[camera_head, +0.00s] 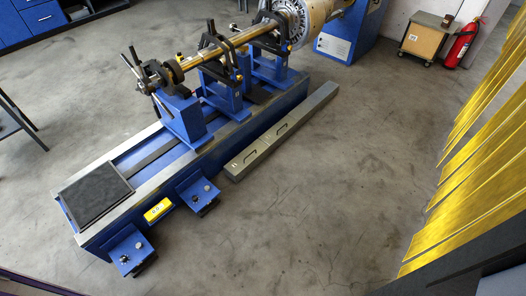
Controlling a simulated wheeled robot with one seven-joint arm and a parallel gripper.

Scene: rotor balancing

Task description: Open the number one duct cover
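A long low grey duct runs along the floor on the right side of the blue balancing machine. Its near cover (244,164) has a dark slot-like handle and a small mark at its near end, too small to read surely. A second cover (300,117) lies beyond it, also with a dark handle near its near end. Both covers look flat and closed. I cannot tell for certain which one bears number one. My gripper is not in view.
The blue balancing machine (150,157) carries a long rotor shaft (218,48). Two blue boxes with knobs (198,192) stick out at its near right side. Grey floor (320,200) to the right is clear. Yellow slats (480,160), a cart (424,38) and a fire extinguisher (461,46) stand right.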

